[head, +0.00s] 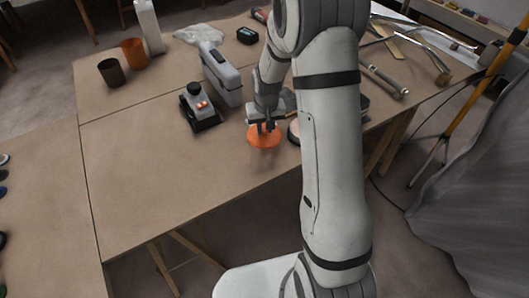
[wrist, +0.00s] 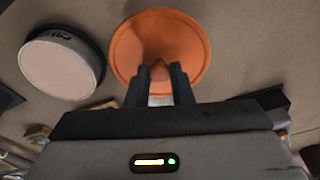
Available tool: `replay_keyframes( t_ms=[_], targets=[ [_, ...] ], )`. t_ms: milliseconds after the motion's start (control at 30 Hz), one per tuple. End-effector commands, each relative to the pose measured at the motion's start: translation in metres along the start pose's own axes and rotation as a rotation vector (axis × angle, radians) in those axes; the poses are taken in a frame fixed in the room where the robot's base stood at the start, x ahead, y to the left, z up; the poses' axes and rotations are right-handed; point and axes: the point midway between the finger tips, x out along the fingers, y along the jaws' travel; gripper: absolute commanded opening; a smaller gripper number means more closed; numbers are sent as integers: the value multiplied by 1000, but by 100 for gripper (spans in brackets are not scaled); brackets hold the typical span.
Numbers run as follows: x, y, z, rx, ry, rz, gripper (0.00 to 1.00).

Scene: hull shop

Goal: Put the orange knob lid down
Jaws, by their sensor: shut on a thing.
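The orange knob lid (head: 264,137) is a round orange disc at the front part of the table, under my gripper (head: 263,126). In the wrist view the orange knob lid (wrist: 190,42) shows from above, with its small knob between the two dark fingers of my gripper (wrist: 160,82). My gripper is shut on the knob. The lid looks level and at or close to the table top; I cannot tell whether it touches. My arm hides part of the table to the right.
In the head view a small black and white device (head: 200,107) and a grey case (head: 221,74) stand behind left. The brown table (head: 150,170) is clear at front left.

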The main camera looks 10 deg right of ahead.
Motion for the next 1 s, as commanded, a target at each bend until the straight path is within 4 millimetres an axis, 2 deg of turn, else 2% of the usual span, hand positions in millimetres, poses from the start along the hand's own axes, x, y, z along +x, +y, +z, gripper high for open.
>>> replay_keyframes(
  t_ms=[267,500,667,767,1000],
  targets=[
    [-6,-11,3,16,2,1,0],
    [-42,-15,27,267,-1,35,0],
    [-58,-14,41,399,0,57,0],
    [-52,-14,45,433,-2,65,0],
    [-10,-14,52,437,-4,65,0]
  ],
)
